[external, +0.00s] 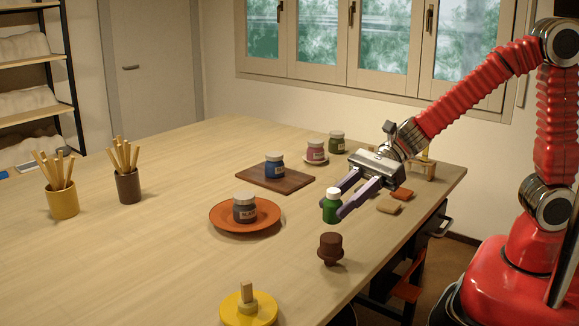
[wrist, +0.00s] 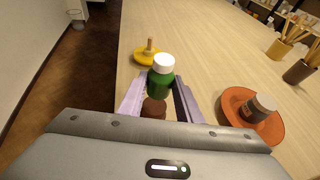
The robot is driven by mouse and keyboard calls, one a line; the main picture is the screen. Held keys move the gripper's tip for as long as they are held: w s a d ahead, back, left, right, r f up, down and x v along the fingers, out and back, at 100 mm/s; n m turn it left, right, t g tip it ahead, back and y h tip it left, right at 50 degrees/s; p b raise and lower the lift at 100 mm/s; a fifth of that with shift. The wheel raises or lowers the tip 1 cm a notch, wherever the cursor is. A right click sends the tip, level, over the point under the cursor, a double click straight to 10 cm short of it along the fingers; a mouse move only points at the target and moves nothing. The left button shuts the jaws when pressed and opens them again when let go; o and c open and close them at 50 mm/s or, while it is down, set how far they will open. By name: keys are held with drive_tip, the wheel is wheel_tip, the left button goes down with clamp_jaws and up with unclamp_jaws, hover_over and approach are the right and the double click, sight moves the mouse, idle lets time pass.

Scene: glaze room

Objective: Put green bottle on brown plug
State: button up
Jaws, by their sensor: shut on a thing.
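The green bottle (external: 331,206) has a white cap and is held upright between the two pale purple fingers of my gripper (external: 343,204). It also shows in the wrist view (wrist: 161,80), between the fingertips of my gripper (wrist: 160,88). The brown plug (external: 330,249) stands on the table near its right edge, below the bottle in the external view. In the wrist view the brown plug (wrist: 153,108) is partly hidden by the bottle and my gripper. The bottle appears raised above the plug, with a gap between them in the external view.
An orange plate (external: 273,220) with a dark jar stands left of the plug. A yellow base with a peg (external: 263,308) is nearer the camera. A blue jar on a wooden board (external: 300,183), a pink jar (external: 315,151) and another green jar (external: 337,143) stand farther back.

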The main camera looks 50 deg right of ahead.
sight(339, 234)
drive_tip(key=shift+f, duration=0.15)
drive_tip(key=shift+f, duration=1.8)
drive_tip(key=shift+f, duration=0.1)
drive_tip(key=o, duration=1)
drive_tip(key=shift+o, duration=0.2)
drive_tip(key=v, duration=1.2)
